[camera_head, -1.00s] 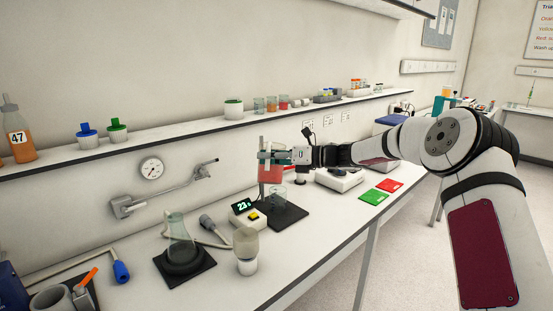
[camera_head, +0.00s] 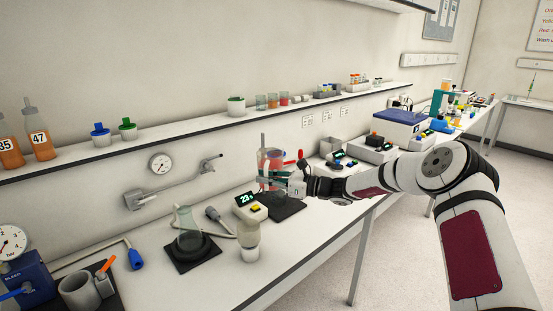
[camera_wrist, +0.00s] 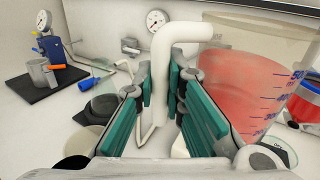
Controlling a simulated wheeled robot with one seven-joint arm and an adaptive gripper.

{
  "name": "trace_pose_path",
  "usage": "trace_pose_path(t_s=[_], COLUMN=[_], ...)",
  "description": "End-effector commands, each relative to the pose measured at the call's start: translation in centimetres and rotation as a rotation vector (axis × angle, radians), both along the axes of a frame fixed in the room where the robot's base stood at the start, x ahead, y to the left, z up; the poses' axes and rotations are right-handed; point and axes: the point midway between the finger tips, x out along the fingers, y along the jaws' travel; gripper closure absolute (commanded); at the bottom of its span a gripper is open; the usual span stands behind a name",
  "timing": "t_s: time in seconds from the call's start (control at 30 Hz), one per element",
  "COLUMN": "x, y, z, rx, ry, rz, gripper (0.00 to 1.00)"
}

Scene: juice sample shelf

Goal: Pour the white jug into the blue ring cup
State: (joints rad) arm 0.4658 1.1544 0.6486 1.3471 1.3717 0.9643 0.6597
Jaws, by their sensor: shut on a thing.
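A clear jug (camera_head: 272,156) with red liquid and a white handle is up off the bench in the head view. In the wrist view the jug (camera_wrist: 245,80) fills the right side, with blue graduation marks and its liquid surface slanting. My gripper (camera_head: 272,180) has its teal fingers around the white handle (camera_wrist: 170,60), shut on it. A red container with a blue band (camera_wrist: 306,105) shows at the right edge of the wrist view; I cannot tell whether it is the blue ring cup. The area under the jug is partly hidden by my gripper.
A display unit (camera_head: 250,206) reading about 23 stands left of my gripper beside a dark plate (camera_head: 288,210). Small cups (camera_head: 272,100) line the shelf (camera_head: 200,124). The front bench edge is clear.

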Motion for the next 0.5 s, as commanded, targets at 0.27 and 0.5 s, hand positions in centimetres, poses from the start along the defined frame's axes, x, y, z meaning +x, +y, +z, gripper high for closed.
trace_pose_path(t_s=[0.27,0.5], x=[-2.0,-3.8], y=[0.4,0.9], z=[1.8,3.1], rx=[0.001,0.000], ry=[-0.003,-0.001], rz=[0.001,0.001], gripper=[1.00,1.00])
